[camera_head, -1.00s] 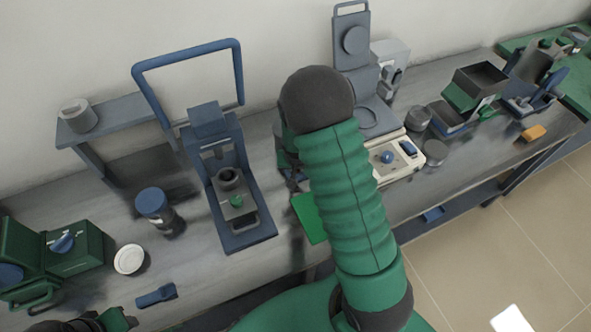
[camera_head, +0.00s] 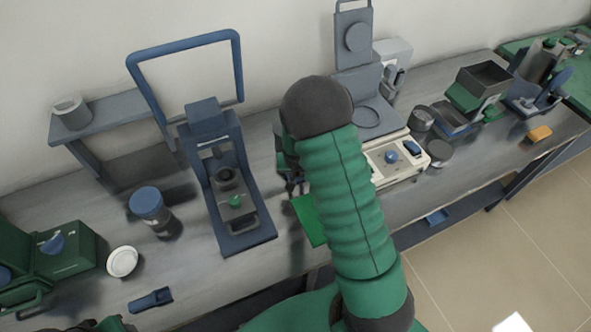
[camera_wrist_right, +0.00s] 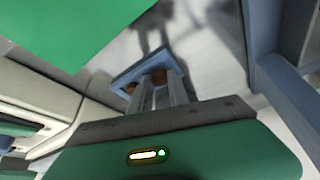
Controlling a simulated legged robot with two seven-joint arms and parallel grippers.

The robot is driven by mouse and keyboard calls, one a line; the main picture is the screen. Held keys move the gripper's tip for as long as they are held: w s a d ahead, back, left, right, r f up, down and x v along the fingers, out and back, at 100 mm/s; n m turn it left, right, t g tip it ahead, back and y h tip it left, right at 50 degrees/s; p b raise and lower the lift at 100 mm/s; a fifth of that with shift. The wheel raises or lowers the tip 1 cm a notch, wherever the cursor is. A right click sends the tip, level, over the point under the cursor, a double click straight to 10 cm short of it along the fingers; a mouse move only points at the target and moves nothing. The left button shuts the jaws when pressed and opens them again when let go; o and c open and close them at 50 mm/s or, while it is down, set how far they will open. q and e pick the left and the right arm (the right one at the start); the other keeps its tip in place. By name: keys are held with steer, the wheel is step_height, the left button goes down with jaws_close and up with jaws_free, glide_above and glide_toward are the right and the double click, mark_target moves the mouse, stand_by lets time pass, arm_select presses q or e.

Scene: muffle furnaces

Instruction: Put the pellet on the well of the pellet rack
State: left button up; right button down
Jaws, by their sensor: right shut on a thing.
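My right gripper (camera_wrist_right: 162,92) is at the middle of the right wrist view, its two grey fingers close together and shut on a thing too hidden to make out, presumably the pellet. Just beyond the fingertips is a small blue plate (camera_wrist_right: 122,80) with brown round spots, probably the pellet rack; I cannot tell whether they touch. In the head view this gripper (camera_head: 295,186) is mostly hidden behind my right arm, near the bench surface. Part of my left arm's end shows at the bottom left edge; its fingers cannot be made out.
A cream balance-like device (camera_head: 400,163) is to the right. A blue-lidded jar (camera_head: 148,205), a white dish (camera_head: 122,261) and a small blue item (camera_head: 150,300) are on the left bench.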

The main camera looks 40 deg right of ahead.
steer(key=shift+s+f, duration=0.1)
steer(key=shift+f, duration=0.05)
steer(key=c, duration=1.3)
jaws_free()
steer(key=shift+s, duration=0.1)
steer(key=shift+o, duration=0.2)
steer(key=r, duration=0.3)
steer(key=r+p, duration=0.1)
steer(key=shift+s+a+r, duration=0.25)
steer(key=shift+r, duration=0.15)
steer(key=v, duration=0.8)
steer(key=shift+p, duration=0.3)
steer(key=shift+s+a, duration=0.1)
